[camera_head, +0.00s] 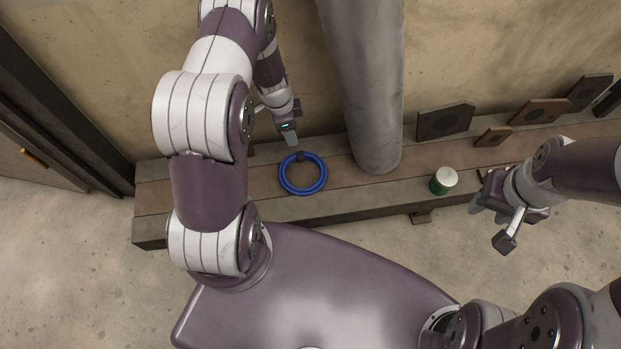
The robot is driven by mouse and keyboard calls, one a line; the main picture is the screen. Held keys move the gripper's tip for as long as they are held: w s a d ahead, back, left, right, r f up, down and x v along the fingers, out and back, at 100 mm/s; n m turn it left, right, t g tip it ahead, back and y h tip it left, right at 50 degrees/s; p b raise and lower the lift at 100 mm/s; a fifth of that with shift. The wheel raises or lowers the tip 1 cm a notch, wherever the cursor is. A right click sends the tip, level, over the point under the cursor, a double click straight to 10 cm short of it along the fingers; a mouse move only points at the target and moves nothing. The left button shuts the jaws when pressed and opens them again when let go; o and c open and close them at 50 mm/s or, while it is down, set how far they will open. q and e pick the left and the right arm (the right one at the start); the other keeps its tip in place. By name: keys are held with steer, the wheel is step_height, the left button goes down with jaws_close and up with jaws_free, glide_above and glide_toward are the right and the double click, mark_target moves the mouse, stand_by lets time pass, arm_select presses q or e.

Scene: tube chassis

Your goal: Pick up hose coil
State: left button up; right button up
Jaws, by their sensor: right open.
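The hose coil (303,190) is a blue ring lying on the long bench, with a small dark part at its back edge. My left gripper (289,139) hangs just behind and above the coil's back edge, pointing down towards it. It looks apart from the coil, but its jaws are too small and edge-on to tell open from shut. My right gripper (491,226) is open and empty at the right, in front of the bench and far from the coil.
A green can with a white top (443,181) stands further right. Several dark and brown plates (446,122) lean on the back wall. The bench left of the coil is clear.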

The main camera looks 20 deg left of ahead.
arm_select(q)
steer(key=b, duration=0.4)
glide_above(299, 154)
steer(key=a, duration=0.1)
steer(key=f, duration=0.9)
steer(key=shift+s+f, duration=0.15)
steer(key=shift+s, duration=0.25)
steer(key=f+b, duration=0.2)
steer(key=f, duration=0.1)
steer(key=d+f+b, duration=0.1)
steer(key=f, duration=0.1)
steer(key=shift+w+f, duration=0.2)
steer(key=shift+w, duration=0.15)
steer(key=shift+d+r+m, duration=0.1)
steer(key=shift+r+m, duration=0.05)
steer(key=shift+m, duration=0.15)
jaws_close()
